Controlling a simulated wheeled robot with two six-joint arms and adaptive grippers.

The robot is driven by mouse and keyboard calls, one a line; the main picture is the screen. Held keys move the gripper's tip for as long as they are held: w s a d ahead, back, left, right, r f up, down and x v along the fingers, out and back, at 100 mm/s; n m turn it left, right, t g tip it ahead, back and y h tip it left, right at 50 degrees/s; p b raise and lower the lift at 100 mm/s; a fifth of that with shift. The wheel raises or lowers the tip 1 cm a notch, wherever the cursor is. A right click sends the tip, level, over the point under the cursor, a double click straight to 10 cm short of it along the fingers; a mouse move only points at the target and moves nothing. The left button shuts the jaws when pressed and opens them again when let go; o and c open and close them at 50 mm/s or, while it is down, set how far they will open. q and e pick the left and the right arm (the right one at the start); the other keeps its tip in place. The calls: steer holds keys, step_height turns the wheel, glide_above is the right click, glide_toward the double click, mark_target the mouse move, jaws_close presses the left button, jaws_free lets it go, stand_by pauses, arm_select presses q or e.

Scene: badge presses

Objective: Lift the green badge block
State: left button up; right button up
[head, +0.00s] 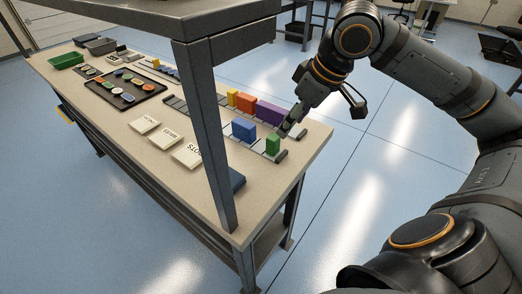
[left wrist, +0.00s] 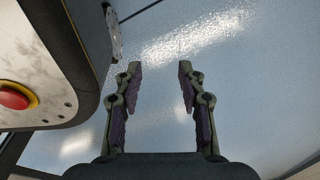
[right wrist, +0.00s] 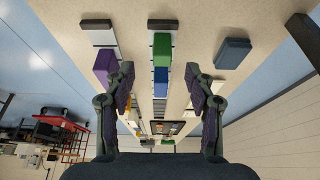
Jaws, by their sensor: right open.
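The green badge block (head: 273,145) stands upright on a grey rail near the right end of the table. It also shows in the right wrist view (right wrist: 162,50), beyond the fingertips and roughly centred between them. My right gripper (head: 290,128) is open and empty just beside and above the green block; the head view does not show clearly whether it touches. Its spread fingers show in the right wrist view (right wrist: 158,70). My left gripper (left wrist: 160,68) is open and empty over the floor, and is not in the head view.
A blue block (head: 243,130) stands behind the green one on the same rail. A dark blue box (right wrist: 232,52) lies nearby. A table post (head: 207,130) rises at the front.

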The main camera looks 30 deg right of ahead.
mark_target(275, 138)
steer(key=x, duration=0.2)
steer(key=p+x, duration=0.1)
steer(key=x, duration=0.1)
steer(key=shift+w+a+p, duration=0.15)
steer(key=shift+a+p, duration=0.1)
steer(key=shift+p, duration=0.05)
steer(key=shift+w+f, duration=0.15)
steer(key=shift+f, duration=0.25)
steer(key=shift+r, duration=0.1)
steer(key=p, duration=0.7)
steer(key=shift+w+a+f+p, duration=0.25)
steer(key=shift+w+p, duration=0.05)
steer(key=shift+w+a+f+b, duration=0.1)
steer(key=shift+w+f+b, duration=0.1)
steer(key=shift+f+b, duration=0.55)
steer(key=shift+w+a+f, duration=0.2)
steer(key=shift+w+f, duration=0.1)
steer(key=shift+f, duration=0.15)
steer(key=shift+b+x, duration=0.3)
steer(key=shift+x, duration=0.65)
arm_select(q)
steer(key=s+r, duration=0.3)
steer(key=r, duration=0.2)
steer(key=shift+s+r, duration=0.3)
steer(key=shift+r, duration=0.1)
arm_select(e)
steer(key=shift+d, duration=0.1)
steer(key=shift+c, duration=0.4)
